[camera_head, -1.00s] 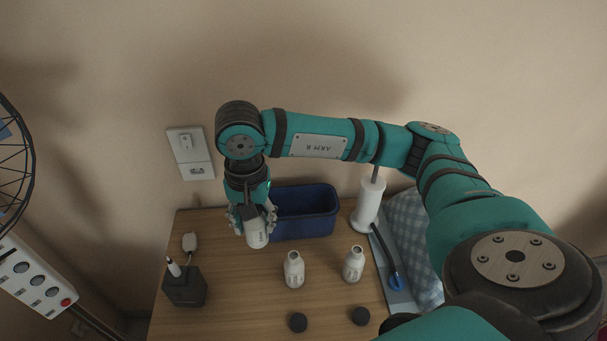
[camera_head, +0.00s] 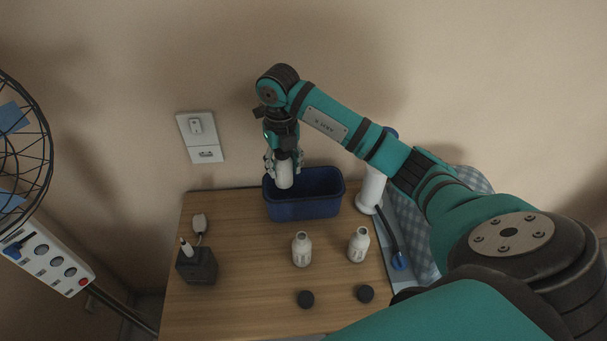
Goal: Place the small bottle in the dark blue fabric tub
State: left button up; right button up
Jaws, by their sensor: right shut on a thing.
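The dark blue fabric tub (camera_head: 305,209) stands at the back of the wooden table. My right gripper (camera_head: 284,172) is shut on a small white bottle (camera_head: 285,178). It holds the bottle over the left part of the tub, with the bottle's lower end at about the tub's opening. I cannot tell exactly how far down into the tub it reaches. Two more white bottles stand on the table in front of the tub, one at the middle (camera_head: 302,249) and one to its right (camera_head: 359,244). My left gripper is not in view.
A dark box (camera_head: 197,266) with a white item stands at left. A white cylinder (camera_head: 371,189) stands right of the tub, beside checked blue cloth (camera_head: 423,223).

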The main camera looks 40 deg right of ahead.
jog(key=shift+d+f+m, duration=0.15)
jog(key=shift+f+m, duration=0.25)
notch_tip(320, 180, down, 9)
jog(key=shift+r+p, duration=0.1)
jog(key=shift+p, duration=1.1)
jog(key=shift+f, duration=0.4)
jog(key=shift+d+f, duration=0.1)
jog(key=shift+f, duration=0.15)
jog(key=o, duration=0.9)
jog(key=shift+o, duration=0.2)
